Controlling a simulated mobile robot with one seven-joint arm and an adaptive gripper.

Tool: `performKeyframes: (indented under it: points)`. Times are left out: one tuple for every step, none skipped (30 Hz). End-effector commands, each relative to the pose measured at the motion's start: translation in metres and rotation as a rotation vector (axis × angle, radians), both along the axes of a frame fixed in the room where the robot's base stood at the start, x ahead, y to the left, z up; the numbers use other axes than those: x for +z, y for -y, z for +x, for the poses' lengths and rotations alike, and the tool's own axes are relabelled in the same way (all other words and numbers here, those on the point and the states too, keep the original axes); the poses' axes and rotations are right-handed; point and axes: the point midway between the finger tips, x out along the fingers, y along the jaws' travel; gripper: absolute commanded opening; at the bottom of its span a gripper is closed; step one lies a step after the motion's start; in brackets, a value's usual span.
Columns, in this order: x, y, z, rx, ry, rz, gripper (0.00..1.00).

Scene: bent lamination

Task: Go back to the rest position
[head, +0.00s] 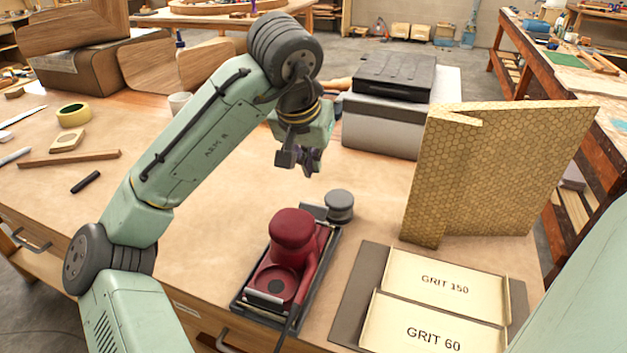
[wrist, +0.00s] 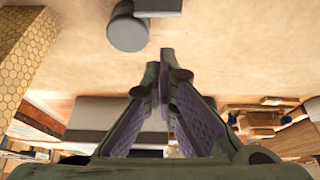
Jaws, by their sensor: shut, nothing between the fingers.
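My gripper (head: 309,168) hangs over the middle of the workbench (head: 190,270), pointing down and clear of the things on it. In the wrist view my gripper (wrist: 165,58) has its fingers together at the tips with nothing between them. Below it stands a red sander (head: 290,248) in a dark tray, with a grey round knob (head: 340,205) at its far right corner. The grey knob also shows in the wrist view (wrist: 127,33), beyond the fingertips.
To the right stand a honeycomb-patterned panel (head: 490,170) and two trays marked GRIT 150 (head: 445,281) and GRIT 60 (head: 433,335). A grey case (head: 385,130) is behind my gripper. Bent wood pieces (head: 205,65), yellow tape (head: 74,114) and a wood strip (head: 70,158) lie left.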

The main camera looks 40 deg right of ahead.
Motion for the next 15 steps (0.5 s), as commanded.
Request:
performKeyframes:
  points:
    - [0.008,0.003,0.001,0.002,0.001,0.001,0.0]
    - [0.014,0.004,0.002,0.0,0.001,0.0,0.0]
    - [0.023,0.004,0.003,0.001,0.001,0.002,0.0]
    - [0.029,0.004,0.004,0.003,0.002,0.003,0.0]
    - [0.035,0.005,0.004,0.003,0.002,0.003,0.0]
    - [0.042,0.006,0.004,0.003,0.002,0.003,0.0]
    - [0.046,0.006,0.004,0.002,0.001,0.002,0.0]
    - [0.05,0.007,0.005,0.002,0.001,0.003,0.0]
    - [0.055,0.008,0.005,0.002,0.001,0.003,0.0]
    - [0.057,0.008,0.006,0.003,0.0,0.002,0.0]
    - [0.06,0.008,0.006,0.002,0.0,0.002,0.0]
    - [0.062,0.009,0.006,0.001,-0.001,0.003,0.0]
    - [0.064,0.009,0.006,0.001,-0.001,0.003,0.0]
    - [0.065,0.009,0.006,0.001,-0.002,0.002,0.0]
    - [0.066,0.009,0.006,0.001,-0.002,0.002,0.0]
